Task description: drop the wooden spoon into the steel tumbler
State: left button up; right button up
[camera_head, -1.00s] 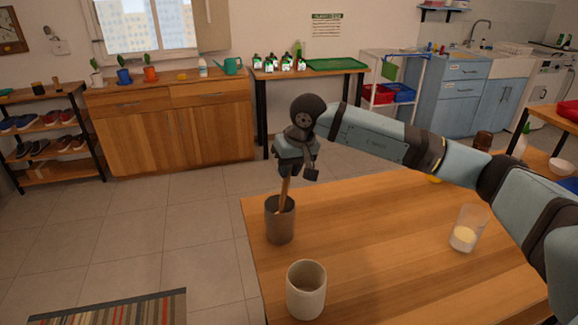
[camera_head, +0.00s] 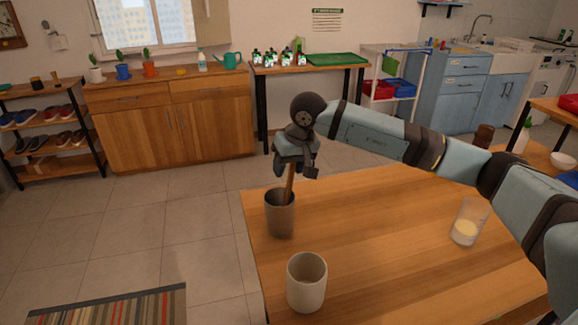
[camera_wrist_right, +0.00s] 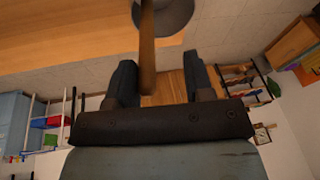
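The steel tumbler (camera_head: 280,222) stands upright near the left edge of the wooden table. The wooden spoon (camera_head: 290,185) stands in it, its lower end hidden inside and its handle rising to my right gripper (camera_head: 297,168). In the right wrist view the spoon handle (camera_wrist_right: 147,45) runs between the two fingers of the right gripper (camera_wrist_right: 160,75). The fingers are apart, with a clear gap between the handle and the right-hand finger; the handle lies close to the left-hand one. Part of the tumbler (camera_wrist_right: 180,14) shows at the top there. My left gripper is out of view.
A pale cup (camera_head: 306,288) stands in front of the tumbler on the table (camera_head: 385,250). A glass with yellowish contents (camera_head: 468,222) stands at the right, near my right arm. The middle of the table is clear.

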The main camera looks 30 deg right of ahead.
jog(key=v, duration=1.3)
jog(key=shift+s+r+p, duration=0.15)
jog(key=shift+r+p, duration=0.2)
jog(key=shift+p, duration=0.05)
jog(key=shift+s, duration=0.1)
